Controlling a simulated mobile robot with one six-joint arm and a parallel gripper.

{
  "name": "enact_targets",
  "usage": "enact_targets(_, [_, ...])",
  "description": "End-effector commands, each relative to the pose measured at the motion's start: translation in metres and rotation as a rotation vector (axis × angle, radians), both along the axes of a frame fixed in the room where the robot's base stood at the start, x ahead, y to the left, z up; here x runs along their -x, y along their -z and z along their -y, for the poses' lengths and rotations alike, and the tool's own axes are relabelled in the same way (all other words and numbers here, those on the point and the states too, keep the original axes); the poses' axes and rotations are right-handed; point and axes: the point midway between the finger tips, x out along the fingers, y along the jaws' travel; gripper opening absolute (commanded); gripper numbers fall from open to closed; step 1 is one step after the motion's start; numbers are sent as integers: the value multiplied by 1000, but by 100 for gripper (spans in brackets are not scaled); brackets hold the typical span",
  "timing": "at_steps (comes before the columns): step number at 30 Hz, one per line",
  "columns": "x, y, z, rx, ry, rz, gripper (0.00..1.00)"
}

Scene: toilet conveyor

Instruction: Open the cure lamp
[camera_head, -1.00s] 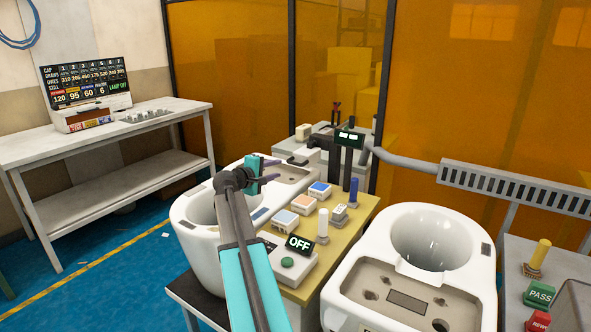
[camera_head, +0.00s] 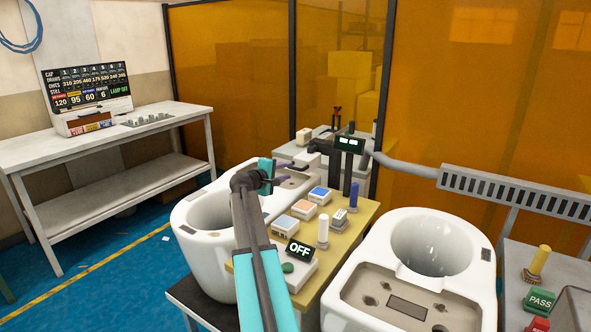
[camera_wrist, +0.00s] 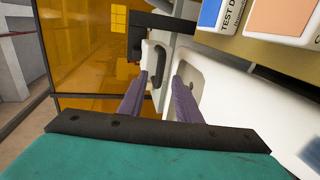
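The cure lamp appears to be the dark post with a small green display (camera_head: 349,144) behind the yellow bench, with a dark arm reaching left. In the wrist view a white panel with a dark upright handle (camera_wrist: 158,68) is straight ahead, below a dark bracket (camera_wrist: 150,30). My gripper (camera_head: 288,176) is beside the lamp's left side, over the far rim of the left toilet. It also shows in the wrist view (camera_wrist: 156,92), its purple fingers apart with nothing held. The handle is beyond the fingertips; no contact shows.
An orange screen (camera_head: 235,80) closes the back.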

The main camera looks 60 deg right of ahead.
Motion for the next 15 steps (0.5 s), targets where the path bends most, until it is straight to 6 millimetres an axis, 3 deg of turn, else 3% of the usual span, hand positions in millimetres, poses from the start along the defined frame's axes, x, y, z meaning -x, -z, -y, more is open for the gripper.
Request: enact_targets(15, [0,13,62,0,1,-1,31])
